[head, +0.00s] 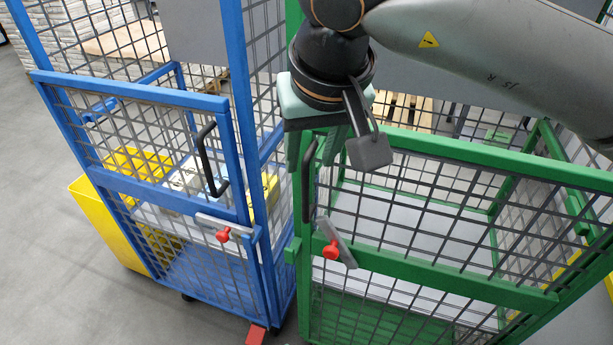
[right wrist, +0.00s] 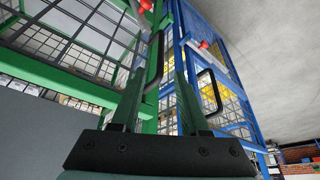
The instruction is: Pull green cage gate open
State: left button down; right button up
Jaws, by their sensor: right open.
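The green cage gate (head: 452,273) is a mesh panel in a green frame at the right of the head view. It looks shut. Its black upright handle (head: 307,184) is at its left edge and also shows in the right wrist view (right wrist: 154,62). Its grey latch plate with a red knob (head: 331,251) is tilted steeply. My right gripper (head: 308,165) is open at the handle's upper part. In the right wrist view the handle appears between the two green fingers (right wrist: 159,82); whether they touch it I cannot tell. My left gripper is out of view.
A blue cage (head: 215,103) with its own black handle (head: 210,160) and red-knobbed latch (head: 223,235) stands close on the left. A yellow bin (head: 105,222) is beside it. Grey floor (head: 50,240) at the left is clear.

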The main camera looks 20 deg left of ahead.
aim_at(307, 174)
jog(key=x, duration=0.7)
grip_shut()
dwell(1.3)
